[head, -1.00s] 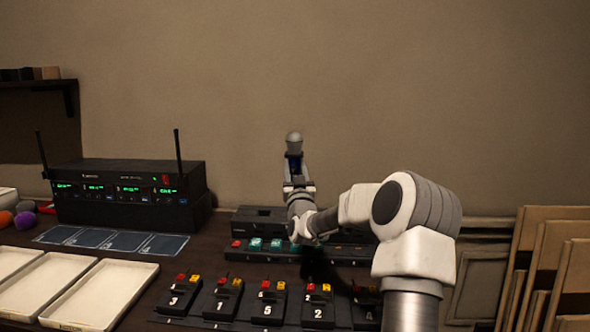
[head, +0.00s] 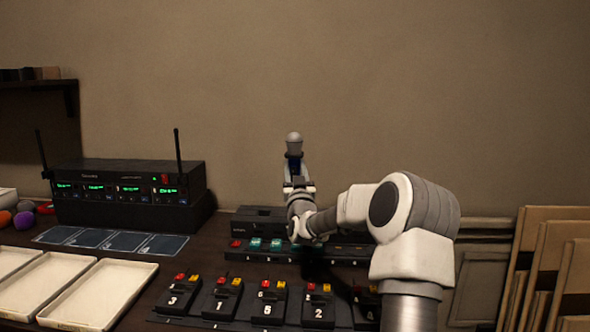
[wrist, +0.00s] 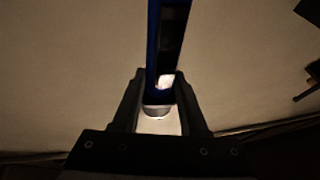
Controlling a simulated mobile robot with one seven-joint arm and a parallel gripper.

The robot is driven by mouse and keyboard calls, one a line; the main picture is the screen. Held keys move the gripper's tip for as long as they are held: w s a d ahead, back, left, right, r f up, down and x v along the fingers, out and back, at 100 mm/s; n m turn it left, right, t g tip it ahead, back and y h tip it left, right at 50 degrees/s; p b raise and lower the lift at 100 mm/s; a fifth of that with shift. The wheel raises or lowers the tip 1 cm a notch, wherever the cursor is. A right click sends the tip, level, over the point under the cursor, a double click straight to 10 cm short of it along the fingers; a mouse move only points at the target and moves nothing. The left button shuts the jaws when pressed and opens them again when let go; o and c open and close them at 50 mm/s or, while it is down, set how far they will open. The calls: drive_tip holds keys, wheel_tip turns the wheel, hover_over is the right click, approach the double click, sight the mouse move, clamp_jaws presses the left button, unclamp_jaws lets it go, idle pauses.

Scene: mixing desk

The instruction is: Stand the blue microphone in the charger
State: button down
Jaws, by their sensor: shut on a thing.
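The blue microphone (head: 294,139) stands about upright above the back of the desk, its grey ball head on top. My gripper (head: 294,172) is shut on its blue body. In the wrist view, the blue body (wrist: 155,45) runs up between the two dark fingers (wrist: 160,100), with a pale end low between them. A long black unit (head: 258,220), which may be the charger, lies at the back of the desk below my gripper. My arm covers its middle and part of its right side, so I cannot make out every slot.
A black receiver (head: 125,195) with two antennas stands at the left. White trays (head: 100,293) lie at the front left. Several numbered black packs (head: 222,298) stand in a row in front. Framed panels (head: 545,262) lean at the right. The air around the microphone is clear.

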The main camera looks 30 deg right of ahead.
drive_tip(key=shift+f+b, duration=2.45)
drive_tip(key=shift+f, duration=0.3)
drive_tip(key=shift+c, duration=1.8)
unclamp_jaws()
drive_tip(key=shift+f, duration=0.1)
drive_tip(key=shift+o, duration=0.3)
drive_tip(key=shift+f, duration=0.1)
drive_tip(key=o, duration=0.3)
drive_tip(key=shift+s+a, duration=0.1)
drive_tip(key=shift+s, duration=0.05)
